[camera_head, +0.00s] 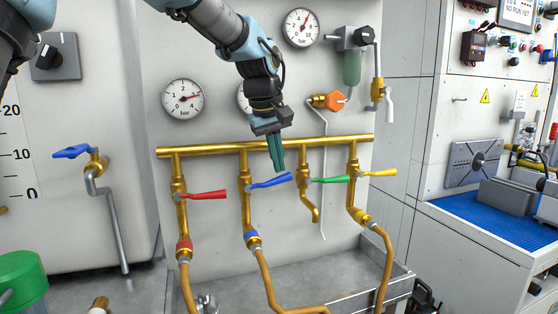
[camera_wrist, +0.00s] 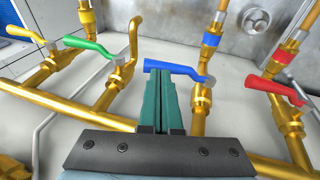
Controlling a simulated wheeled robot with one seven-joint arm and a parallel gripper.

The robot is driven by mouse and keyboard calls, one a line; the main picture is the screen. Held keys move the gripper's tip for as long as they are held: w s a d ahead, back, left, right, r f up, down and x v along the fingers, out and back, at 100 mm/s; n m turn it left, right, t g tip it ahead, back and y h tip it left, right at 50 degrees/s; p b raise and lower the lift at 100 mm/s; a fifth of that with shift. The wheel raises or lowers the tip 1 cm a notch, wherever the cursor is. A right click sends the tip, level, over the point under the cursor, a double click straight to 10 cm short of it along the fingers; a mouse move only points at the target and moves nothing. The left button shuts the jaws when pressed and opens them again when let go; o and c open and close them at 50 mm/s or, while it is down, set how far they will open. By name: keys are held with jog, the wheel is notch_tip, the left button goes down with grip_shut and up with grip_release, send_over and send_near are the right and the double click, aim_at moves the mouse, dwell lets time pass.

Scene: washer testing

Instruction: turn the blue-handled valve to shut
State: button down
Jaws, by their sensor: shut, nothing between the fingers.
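The blue-handled valve (camera_head: 246,192) is on the second brass branch from the left, under a horizontal brass manifold. Its blue handle (camera_head: 270,181) points right, roughly crosswise to the vertical pipe and slightly raised at its tip. My gripper (camera_head: 279,169) has its teal fingers shut and empty, pointing down close to the handle's free end. In the wrist view, the blue handle (camera_wrist: 172,68) passes just beyond the tips of the fingers (camera_wrist: 160,80). I cannot tell whether they touch. A second blue handle (camera_head: 72,152) is on a separate tap at the left wall.
Red (camera_head: 208,195), green (camera_head: 330,180) and yellow (camera_head: 380,173) handles stick out from the neighbouring branches. The manifold (camera_head: 215,149) runs close behind my gripper. A metal sink (camera_head: 345,290) lies below. Pressure gauges (camera_head: 183,100) are on the panel.

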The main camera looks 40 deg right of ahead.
aim_at(284, 176)
jog(key=shift+d+f, duration=0.2)
jog(key=shift+f, duration=0.35)
jog(key=shift+p, duration=0.4)
jog(key=shift+s+d+p, duration=0.1)
jog(key=shift+d+p, duration=0.1)
jog(key=shift+p, duration=0.3)
jog(key=shift+d+f+y+p, duration=0.15)
jog(key=shift+f+y+p, duration=0.05)
jog(key=shift+y+p, duration=0.25)
jog(key=shift+s+d+f+t+y+b, duration=0.1)
jog(key=shift+d+f+t+y+b, duration=0.05)
jog(key=shift+f, duration=0.3)
jog(key=shift+d+f+t+y+b, duration=0.1)
jog(key=shift+f+t+b, duration=0.05)
jog(key=shift+f, duration=0.25)
